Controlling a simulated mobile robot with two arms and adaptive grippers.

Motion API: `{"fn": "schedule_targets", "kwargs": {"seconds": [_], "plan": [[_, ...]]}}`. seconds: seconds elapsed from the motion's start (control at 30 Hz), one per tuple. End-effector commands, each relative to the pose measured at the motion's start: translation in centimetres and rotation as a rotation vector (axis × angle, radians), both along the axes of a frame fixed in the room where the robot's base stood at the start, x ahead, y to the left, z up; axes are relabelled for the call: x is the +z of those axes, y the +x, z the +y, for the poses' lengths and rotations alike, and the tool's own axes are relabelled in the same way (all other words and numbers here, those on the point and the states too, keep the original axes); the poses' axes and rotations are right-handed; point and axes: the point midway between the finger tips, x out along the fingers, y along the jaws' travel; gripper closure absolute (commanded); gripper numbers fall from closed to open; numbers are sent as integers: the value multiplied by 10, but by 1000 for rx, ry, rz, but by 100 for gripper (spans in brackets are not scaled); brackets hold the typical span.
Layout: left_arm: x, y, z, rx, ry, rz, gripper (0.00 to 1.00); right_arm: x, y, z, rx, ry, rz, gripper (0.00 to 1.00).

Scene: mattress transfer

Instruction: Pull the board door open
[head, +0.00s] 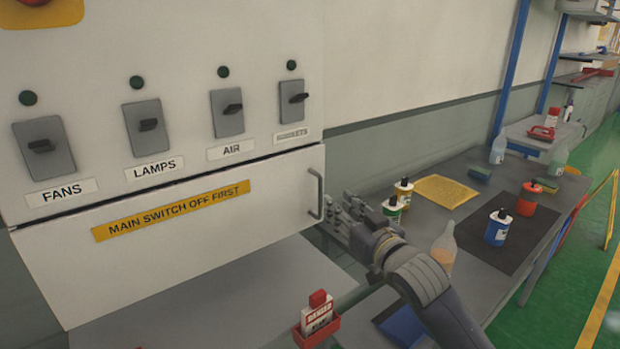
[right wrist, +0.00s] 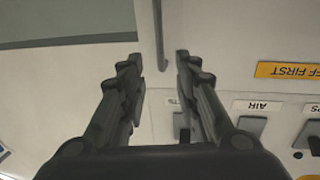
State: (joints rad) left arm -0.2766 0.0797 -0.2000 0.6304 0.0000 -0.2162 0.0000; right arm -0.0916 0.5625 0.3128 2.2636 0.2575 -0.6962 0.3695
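The board door (head: 200,250) is a pale panel below a row of switches, with a yellow label reading "MAIN SWITCH OFF FIRST" (head: 170,211). It looks shut. Its upright metal bar handle (head: 318,194) is at its right edge. My right gripper (head: 338,212) is just right of the handle in the head view. In the right wrist view my right gripper (right wrist: 160,60) is open, its fingers on either side of the line of the handle (right wrist: 159,35). The handle lies between or just beyond the tips; contact does not show. My left gripper is out of view.
Switches for fans (head: 43,148), lamps (head: 147,126) and air (head: 228,111) stick out above the door. A bench (head: 455,225) at right holds bottles, a yellow cloth (head: 445,191) and a dark mat (head: 525,230). A red tag holder (head: 316,330) stands below the door.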

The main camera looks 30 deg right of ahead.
Motion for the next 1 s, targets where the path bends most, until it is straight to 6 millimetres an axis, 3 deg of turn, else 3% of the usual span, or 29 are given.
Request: {"fn": "schedule_targets", "kwargs": {"seconds": [0.17,0.33,0.47,0.57,0.83,1.0], "plan": [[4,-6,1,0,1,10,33,3,12,-1,1,1,-2,70],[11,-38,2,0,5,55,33,4,38,-5,0,2,-2,70],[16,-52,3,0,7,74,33,3,60,-7,0,2,-2,70],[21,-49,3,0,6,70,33,2,75,-9,0,2,-1,70],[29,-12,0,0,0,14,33,1,102,-12,0,1,-2,70],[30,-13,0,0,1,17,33,-1,106,-12,1,0,-1,70]]}}
